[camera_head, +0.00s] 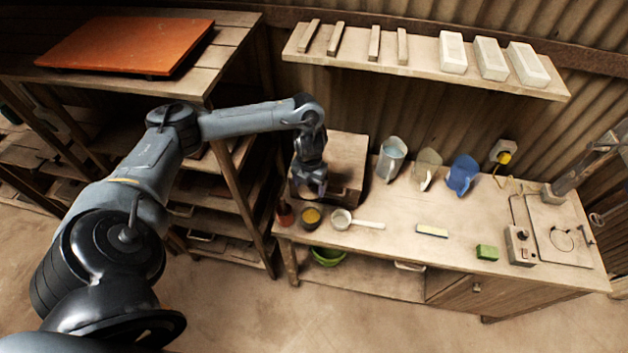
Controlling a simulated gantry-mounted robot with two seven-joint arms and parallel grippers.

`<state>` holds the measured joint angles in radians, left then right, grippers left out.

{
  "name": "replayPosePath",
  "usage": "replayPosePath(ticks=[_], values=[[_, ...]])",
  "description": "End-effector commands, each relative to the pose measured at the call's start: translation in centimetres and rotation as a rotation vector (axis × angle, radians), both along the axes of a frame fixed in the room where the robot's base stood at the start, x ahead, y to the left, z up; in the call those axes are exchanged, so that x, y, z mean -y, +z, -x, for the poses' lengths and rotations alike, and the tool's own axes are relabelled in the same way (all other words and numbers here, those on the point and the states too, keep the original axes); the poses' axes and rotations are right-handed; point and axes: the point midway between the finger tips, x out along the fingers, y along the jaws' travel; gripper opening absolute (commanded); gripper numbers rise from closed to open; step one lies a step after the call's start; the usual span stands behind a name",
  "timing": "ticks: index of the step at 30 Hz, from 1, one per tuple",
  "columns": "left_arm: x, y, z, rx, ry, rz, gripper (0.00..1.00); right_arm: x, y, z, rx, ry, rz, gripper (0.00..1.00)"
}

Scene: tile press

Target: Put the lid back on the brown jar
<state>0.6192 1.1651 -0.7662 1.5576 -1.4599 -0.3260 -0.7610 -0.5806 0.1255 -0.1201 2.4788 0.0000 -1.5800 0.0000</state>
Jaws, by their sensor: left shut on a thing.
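The brown jar (311,218) stands open near the left front of the workbench, with yellow stuff showing inside its round mouth. My left gripper (314,188) points down above and slightly behind the jar, in front of a brown wooden box. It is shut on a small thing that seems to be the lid. The lid is mostly hidden by the fingers and too small to make out clearly. The gripper and what it holds look apart from the jar. My right gripper is not in view.
A reddish pot (285,214) stands close left of the jar, and a white long-handled scoop (343,219) close right. The wooden box (345,165) is behind. Jugs, including a blue one (462,174), line the back. The middle bench is mostly clear.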

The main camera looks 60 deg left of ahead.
Motion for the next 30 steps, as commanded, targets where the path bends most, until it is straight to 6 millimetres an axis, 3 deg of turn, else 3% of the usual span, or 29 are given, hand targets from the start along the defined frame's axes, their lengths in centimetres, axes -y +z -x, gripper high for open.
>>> replayPosePath(ticks=[1, 3, 10, 30], values=[[0.0, -2.1, 0.0, 0.001, 0.001, 0.001, 0.42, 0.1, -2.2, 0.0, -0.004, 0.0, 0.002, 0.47], [0.0, -3.7, 0.0, 0.001, 0.002, 0.001, 0.42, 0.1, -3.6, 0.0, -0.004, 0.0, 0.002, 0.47], [0.0, -7.9, 0.0, -0.001, 0.001, 0.001, 0.42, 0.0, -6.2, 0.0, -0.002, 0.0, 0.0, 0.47], [0.0, -12.3, 0.0, 0.001, 0.001, 0.001, 0.42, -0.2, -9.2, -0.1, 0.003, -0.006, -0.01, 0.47]])
